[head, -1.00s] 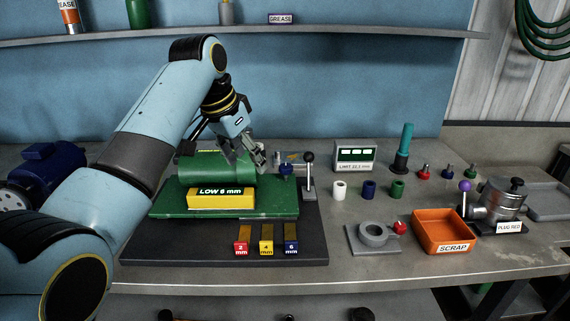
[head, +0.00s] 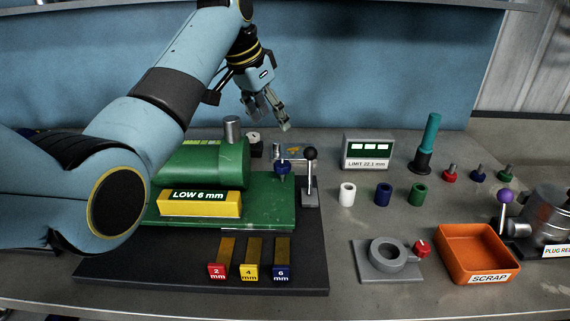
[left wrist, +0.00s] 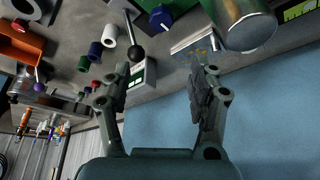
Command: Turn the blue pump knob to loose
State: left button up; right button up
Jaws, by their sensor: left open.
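The blue pump knob (head: 283,168) sits at the right end of the green machine (head: 200,165), beside the black-balled lever (head: 310,155). It also shows in the left wrist view (left wrist: 161,17), near the top edge. A small plate with markings (head: 294,152) lies just behind the knob; I cannot read it. My left gripper (head: 272,115) hangs above and behind the knob, open and empty, touching nothing. In the left wrist view its two fingers (left wrist: 157,100) are spread apart against the blue wall. My right gripper is not in view.
Red, yellow and blue labelled blocks (head: 249,272) lie in front of the machine. White, blue and green sleeves (head: 383,194), a limit display (head: 367,152) and an orange scrap bin (head: 476,255) stand to the right.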

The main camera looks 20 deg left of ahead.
aim_at(282, 163)
pick_arm(q)
jog(key=b+x, duration=0.1)
jog(key=x, duration=0.3)
jog(key=s+b+x, duration=0.1)
jog(key=b+x, duration=0.1)
jog(key=x, duration=0.2)
jog(key=a+b+x, duration=0.1)
jog(key=x, duration=0.3)
jog(key=shift+s+d+f+b, duration=0.15)
jog(key=shift+f+b, duration=0.2)
jog(key=shift+f, duration=0.4)
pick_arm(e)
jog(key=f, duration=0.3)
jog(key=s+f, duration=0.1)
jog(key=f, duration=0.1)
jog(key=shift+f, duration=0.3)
pick_arm(q)
jog(key=c, duration=1.1)
jog(key=shift+c, duration=0.2)
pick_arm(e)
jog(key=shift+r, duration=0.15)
